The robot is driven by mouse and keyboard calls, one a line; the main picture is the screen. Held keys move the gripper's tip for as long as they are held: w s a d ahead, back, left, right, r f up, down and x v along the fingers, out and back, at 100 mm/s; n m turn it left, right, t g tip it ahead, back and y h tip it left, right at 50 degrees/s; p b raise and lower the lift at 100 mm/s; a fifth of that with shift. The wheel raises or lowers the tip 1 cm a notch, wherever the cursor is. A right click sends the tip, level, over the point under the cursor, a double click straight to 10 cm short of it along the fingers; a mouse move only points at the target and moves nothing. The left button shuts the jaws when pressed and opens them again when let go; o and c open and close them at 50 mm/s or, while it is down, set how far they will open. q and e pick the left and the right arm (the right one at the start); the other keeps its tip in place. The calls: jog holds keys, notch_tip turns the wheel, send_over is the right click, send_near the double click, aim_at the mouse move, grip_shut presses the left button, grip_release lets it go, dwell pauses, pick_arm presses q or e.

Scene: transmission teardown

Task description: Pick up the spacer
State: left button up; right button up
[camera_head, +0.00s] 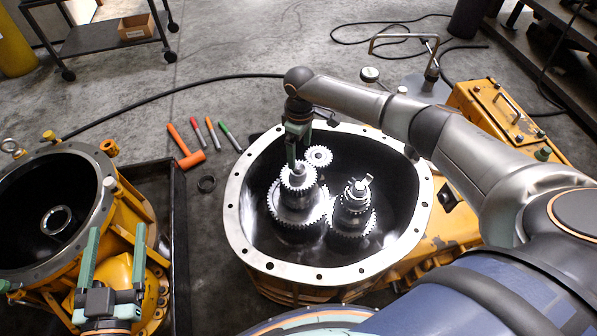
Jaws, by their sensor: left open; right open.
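I cannot tell for sure which part is the spacer. A small grey collar (299,171) sits on top of the left gear stack (298,192) inside the open transmission housing (234,211). My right gripper (294,164) points down over this collar, its green fingers close to it. The fingers overlap in this view, and I cannot tell whether they touch the collar. They are open. My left gripper (117,230) is open and empty, over the yellow casing at lower left.
A second gear stack (354,207) and a small gear (318,156) stand in the housing. Another yellow housing (92,166) with a metal ring (56,220) inside is at left. An orange mallet (187,148) and markers lie on the floor. A cart (105,38) stands at the back left.

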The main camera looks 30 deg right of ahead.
aim_at(299, 166)
notch_tip(299, 166, down, 2)
jog(key=shift+f+b, duration=0.1)
jog(key=shift+b, duration=0.2)
notch_tip(299, 166, down, 4)
jog(key=shift+a+f+b, duration=0.15)
jog(key=shift+b, duration=0.95)
jog(key=shift+f, duration=0.2)
pick_arm(q)
jog(key=s+r+m+t+h, duration=0.2)
jog(key=r+m+h, duration=0.1)
jog(key=r, duration=0.5)
jog(key=s+d+r+m+t+h, duration=0.1)
jog(key=s+r+m+t+h, duration=0.2)
jog(key=r, duration=0.5)
jog(key=shift+s+d+h, duration=0.15)
jog(key=shift+d+h, duration=0.1)
jog(key=shift+h, duration=0.45)
pick_arm(e)
jog(key=shift+c, duration=0.3)
jog(key=c, duration=1.5)
jog(key=shift+o, duration=0.2)
jog(key=shift+r, duration=0.1)
